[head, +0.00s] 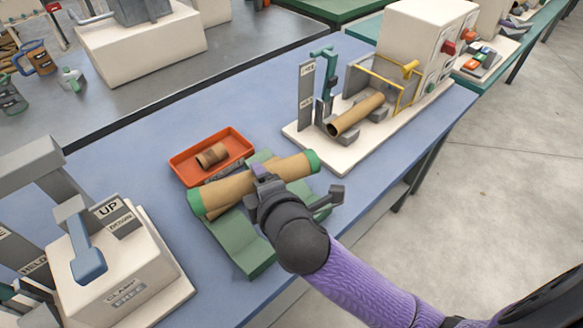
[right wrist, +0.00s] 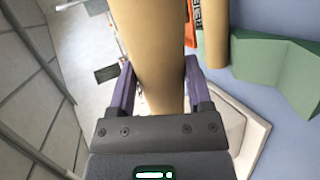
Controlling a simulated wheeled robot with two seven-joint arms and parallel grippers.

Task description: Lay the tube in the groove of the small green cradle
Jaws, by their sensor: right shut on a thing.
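The tan tube with green ends (head: 228,190) runs slantwise across the small green cradle (head: 245,245) in the head view. My right gripper (head: 262,178) is shut on the tube near its middle. The right wrist view shows the tube (right wrist: 160,45) between the two purple fingers, and a green block of the cradle (right wrist: 275,65) to its right. The tube passes over the cradle; the arm and tube hide the groove, so I cannot tell whether they touch. My left gripper is not in view.
A red tray (head: 176,172) with a short brown roll (head: 212,155) lies just behind the cradle. A winder stand (head: 335,158) holding another brown tube (head: 357,115) is at the back right. A white clamp box (head: 120,270) is at the left.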

